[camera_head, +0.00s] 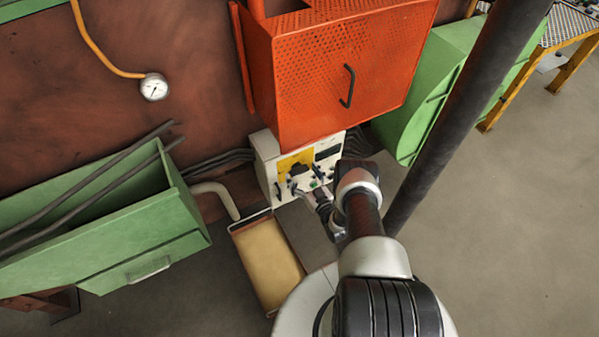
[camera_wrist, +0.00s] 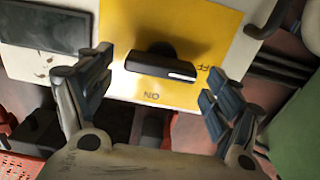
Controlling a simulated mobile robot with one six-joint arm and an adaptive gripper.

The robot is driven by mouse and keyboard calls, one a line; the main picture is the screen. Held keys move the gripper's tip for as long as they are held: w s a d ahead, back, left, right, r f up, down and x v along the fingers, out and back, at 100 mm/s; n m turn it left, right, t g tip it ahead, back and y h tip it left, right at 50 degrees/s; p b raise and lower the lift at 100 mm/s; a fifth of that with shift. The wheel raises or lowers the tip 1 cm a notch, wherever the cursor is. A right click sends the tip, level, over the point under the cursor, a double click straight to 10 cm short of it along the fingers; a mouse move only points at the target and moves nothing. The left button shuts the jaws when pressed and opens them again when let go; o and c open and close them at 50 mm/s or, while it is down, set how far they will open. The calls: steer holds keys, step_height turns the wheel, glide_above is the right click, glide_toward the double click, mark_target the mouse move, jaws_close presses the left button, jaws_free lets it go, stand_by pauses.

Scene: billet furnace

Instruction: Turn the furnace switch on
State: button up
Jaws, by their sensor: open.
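The furnace switch is a black bar handle (camera_wrist: 160,67) on a yellow plate (camera_wrist: 215,22) in the wrist view. Its white-marked end points right, toward the partly covered OFF label; the ON label lies below the handle, upside down. My gripper (camera_wrist: 158,75) is open, with one finger on each side of the handle and visible gaps between. In the head view the yellow plate (camera_head: 286,163) is on the front of a cream control box (camera_head: 266,150). My gripper (camera_head: 308,192) is in front of the box, and the handle is hard to make out there.
An orange perforated cabinet (camera_head: 320,80) hangs just above the control box. A tan-topped bin (camera_head: 268,262) stands below left, and a green trough (camera_head: 120,245) is farther left. A dark post (camera_head: 455,120) rises at right. Grey floor (camera_head: 510,240) is clear at right.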

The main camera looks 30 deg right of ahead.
mark_target(298, 170)
steer(key=shift+w, duration=1.15)
steer(key=shift+c, duration=0.5)
steer(key=c, duration=1)
